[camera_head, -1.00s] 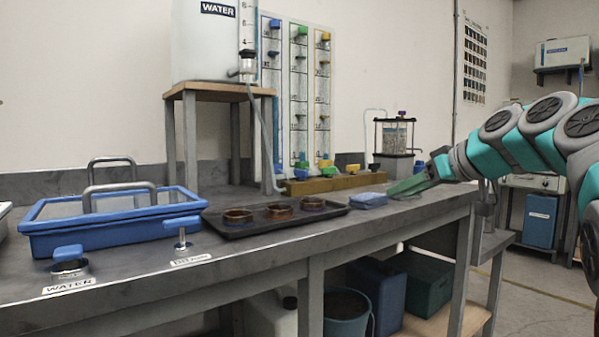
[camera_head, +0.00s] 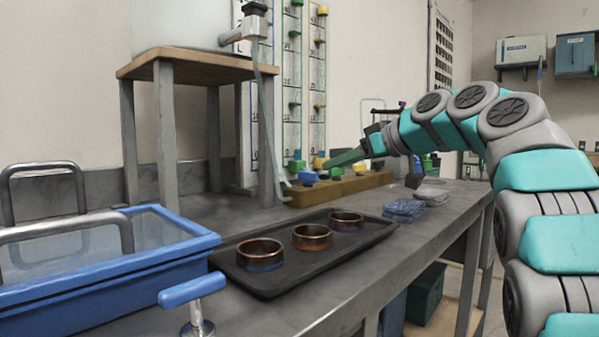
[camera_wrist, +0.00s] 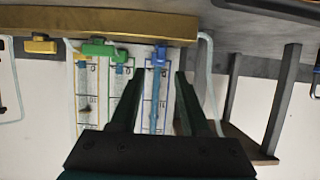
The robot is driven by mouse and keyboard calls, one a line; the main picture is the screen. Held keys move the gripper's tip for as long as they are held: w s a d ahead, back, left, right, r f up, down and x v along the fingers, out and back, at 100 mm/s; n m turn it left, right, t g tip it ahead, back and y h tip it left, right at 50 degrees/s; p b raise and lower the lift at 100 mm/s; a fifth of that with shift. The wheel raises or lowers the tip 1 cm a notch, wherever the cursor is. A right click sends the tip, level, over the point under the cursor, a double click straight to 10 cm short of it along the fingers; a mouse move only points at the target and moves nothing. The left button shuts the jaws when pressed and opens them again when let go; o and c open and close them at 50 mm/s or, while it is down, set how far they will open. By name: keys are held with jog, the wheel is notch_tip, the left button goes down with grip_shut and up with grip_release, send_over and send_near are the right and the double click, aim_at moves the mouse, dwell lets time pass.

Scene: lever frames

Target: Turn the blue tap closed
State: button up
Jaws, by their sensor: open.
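The blue tap (camera_head: 308,176) sits at the left end of a brass-coloured block (camera_head: 330,190) at the back of the bench, below the tube panel. In the wrist view the blue tap (camera_wrist: 160,53) shows beyond and between my finger ends, pointing out from the block. My gripper (camera_head: 332,162) reaches in from the right, close to the tap. In the wrist view my gripper (camera_wrist: 158,78) is open, with its two fingers apart and nothing between them. Contact with the tap cannot be made out.
A green tap (camera_wrist: 98,48) and a yellow tap (camera_wrist: 40,45) sit on the same block. A wooden stand (camera_head: 165,130) holds a white water tank. A black tray (camera_head: 285,285) with three round dishes, a blue basin (camera_head: 110,275) and a blue-handled fitting (camera_head: 192,290) lie nearer.

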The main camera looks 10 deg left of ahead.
aim_at(308, 178)
jog(key=shift+p+x, duration=0.45)
jog(key=shift+x, duration=3.3)
jog(key=shift+f, duration=0.1)
grip_shut()
